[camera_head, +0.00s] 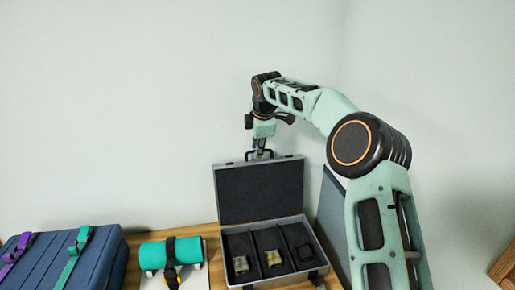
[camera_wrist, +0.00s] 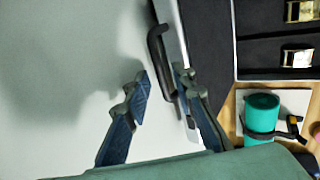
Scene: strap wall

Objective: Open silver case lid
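The silver case (camera_head: 325,262) stands on the wooden table with its lid (camera_head: 260,188) raised upright and its dark lining showing. A black handle (camera_head: 258,154) sits on the lid's top edge. My gripper (camera_head: 259,145) is at that handle, above the lid. In the wrist view my gripper (camera_wrist: 162,84) has its blue-grey fingers apart, with the handle (camera_wrist: 157,50) near the right finger. The left finger is clear of it. I cannot tell whether the right finger touches the handle or the lid edge.
A teal roll (camera_head: 158,254) with a black strap lies left of the case. A blue case (camera_head: 75,260) with purple and teal straps is far left. A pale wall is behind.

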